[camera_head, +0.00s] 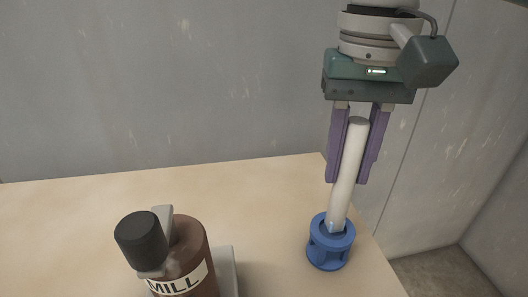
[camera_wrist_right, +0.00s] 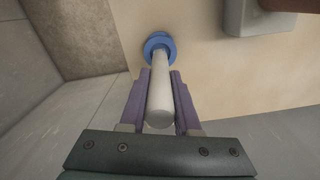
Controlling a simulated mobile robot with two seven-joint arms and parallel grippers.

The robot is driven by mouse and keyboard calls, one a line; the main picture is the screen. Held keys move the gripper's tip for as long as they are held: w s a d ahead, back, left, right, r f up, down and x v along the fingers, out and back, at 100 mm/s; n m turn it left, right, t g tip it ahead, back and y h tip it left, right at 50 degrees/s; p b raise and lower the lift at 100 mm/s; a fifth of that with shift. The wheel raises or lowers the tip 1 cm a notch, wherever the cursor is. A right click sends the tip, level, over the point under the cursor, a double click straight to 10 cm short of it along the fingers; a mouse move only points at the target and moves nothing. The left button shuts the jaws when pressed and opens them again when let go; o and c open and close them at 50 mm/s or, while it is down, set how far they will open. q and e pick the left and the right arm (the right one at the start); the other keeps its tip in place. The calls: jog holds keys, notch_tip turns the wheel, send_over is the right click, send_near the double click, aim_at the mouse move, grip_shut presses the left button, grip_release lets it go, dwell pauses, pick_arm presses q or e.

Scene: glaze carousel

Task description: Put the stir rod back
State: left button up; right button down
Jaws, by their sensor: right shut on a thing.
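The stir rod (camera_head: 346,187) is a pale, whitish rod, slightly tilted, with its lower end inside the opening of a blue round holder (camera_head: 330,252). The holder stands on the table near its right edge. My right gripper (camera_head: 348,182) points down from above, with its purple fingers shut on the rod's upper part. In the right wrist view the rod (camera_wrist_right: 161,95) runs between the fingers toward the blue holder (camera_wrist_right: 157,40). How deep the rod's end sits is hidden by the holder. My left gripper is not in view.
A brown bottle (camera_head: 188,252) with a black cap and a label reading "MILL" stands at the front, on or beside a light grey block (camera_head: 228,270). The pale table (camera_head: 90,225) is clear at left. Grey walls (camera_head: 150,80) stand behind and at right.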

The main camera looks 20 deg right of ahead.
aim_at(358, 120)
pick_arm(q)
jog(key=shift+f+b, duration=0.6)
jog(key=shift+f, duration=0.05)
pick_arm(e)
notch_tip(358, 120, down, 6)
jog(key=shift+r, duration=0.2)
jog(key=shift+f, duration=0.25)
jog(key=shift+f, duration=0.1)
jog(key=c, duration=0.6)
grip_release()
notch_tip(358, 120, up, 12)
jog(key=p, duration=0.2)
jog(key=shift+p, duration=0.35)
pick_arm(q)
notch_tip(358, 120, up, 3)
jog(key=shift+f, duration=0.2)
